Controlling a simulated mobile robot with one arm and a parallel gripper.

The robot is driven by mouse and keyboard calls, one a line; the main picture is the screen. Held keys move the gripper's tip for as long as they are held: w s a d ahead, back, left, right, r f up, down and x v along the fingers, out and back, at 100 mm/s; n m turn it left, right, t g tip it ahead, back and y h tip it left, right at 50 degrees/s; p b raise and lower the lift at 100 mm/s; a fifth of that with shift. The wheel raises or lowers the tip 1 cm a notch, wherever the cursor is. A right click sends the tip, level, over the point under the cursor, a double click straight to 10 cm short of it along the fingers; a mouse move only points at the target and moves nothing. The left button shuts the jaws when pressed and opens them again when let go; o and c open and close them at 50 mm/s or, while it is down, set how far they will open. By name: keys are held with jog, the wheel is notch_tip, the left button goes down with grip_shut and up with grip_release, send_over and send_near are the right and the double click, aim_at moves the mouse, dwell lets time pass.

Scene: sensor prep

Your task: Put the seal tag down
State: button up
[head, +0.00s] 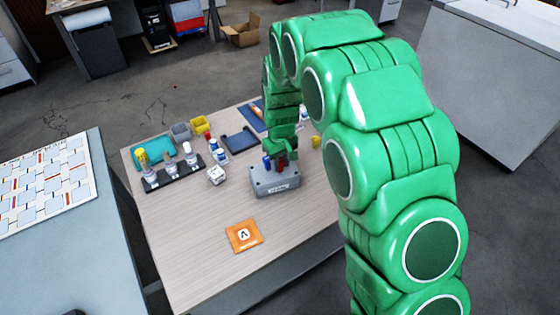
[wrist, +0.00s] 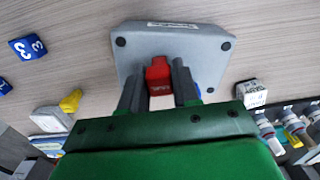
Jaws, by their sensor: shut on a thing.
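The seal tag (wrist: 158,72) is a small red block with faint lettering on its front. It also shows in the head view as a small red piece (head: 282,165). My gripper (wrist: 158,88) is shut on it, with one dark finger on each side. In the head view my gripper (head: 280,160) is at the grey box (head: 275,183), which has a label on its front. The tag appears over the box's top; I cannot tell whether it touches it. The tag's lower part is hidden.
A white cube (head: 216,175) and a dark rack (head: 172,174) with several bottles stand left of the box. An orange square (head: 244,235) marked A lies in front. The front left tabletop is clear.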

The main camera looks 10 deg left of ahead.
aim_at(280, 160)
jog(key=shift+f, duration=0.15)
jog(key=o, duration=1)
notch_tip(280, 160, up, 12)
jog(key=s+d+r+m, duration=0.1)
jog(key=s+d+r, duration=0.25)
jog(key=d, duration=0.25)
jog(key=s+d+r+m, duration=0.2)
jog(key=s+d+r, duration=0.15)
jog(key=d, duration=0.25)
jog(key=s+d+r+m, duration=0.1)
jog(key=s+d+m, duration=0.1)
jog(key=s+d, duration=0.3)
jog(key=s+d+r+m+g, duration=0.1)
jog(key=s+d, duration=0.5)
jog(key=s, duration=0.8)
jog(key=s+d+r+m, duration=0.3)
jog(key=s+d, duration=0.3)
jog(key=s, duration=0.4)
jog(key=shift+g, duration=0.4)
